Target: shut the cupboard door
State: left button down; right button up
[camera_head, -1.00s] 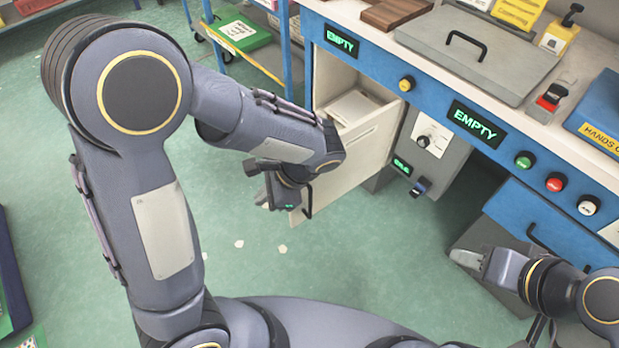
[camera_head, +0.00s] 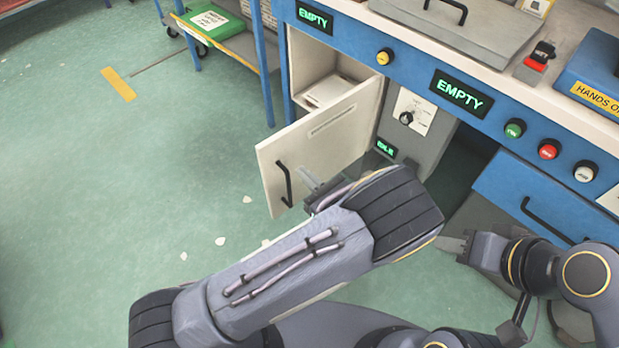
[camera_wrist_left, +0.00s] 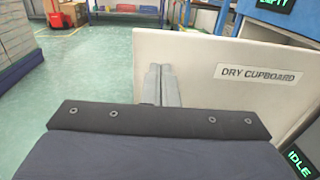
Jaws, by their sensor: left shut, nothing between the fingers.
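The cream cupboard door (camera_head: 335,140) stands open in the head view, swung out from the blue bench, its black handle (camera_head: 284,184) near the free edge. In the left wrist view, the same door (camera_wrist_left: 200,50) bears a "DRY CUPBOARD" label (camera_wrist_left: 258,75). My left gripper (camera_head: 310,180) is shut and empty beside the door's labelled outer face, right of the handle. Its fingers (camera_wrist_left: 161,84) overlap the door in the wrist view; I cannot tell whether they touch it. My right gripper (camera_head: 455,244) is at the lower right, away from the door; its jaw opening is unclear.
The cupboard interior (camera_head: 318,75) shows a pale item (camera_head: 328,92). A grey unit with a dial (camera_head: 407,117) stands right of the door. A blue drawer (camera_head: 545,200) is further right.

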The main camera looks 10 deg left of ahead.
aim_at(274, 145)
pick_arm(q)
jog(key=x, duration=1)
jog(key=shift+b, duration=0.3)
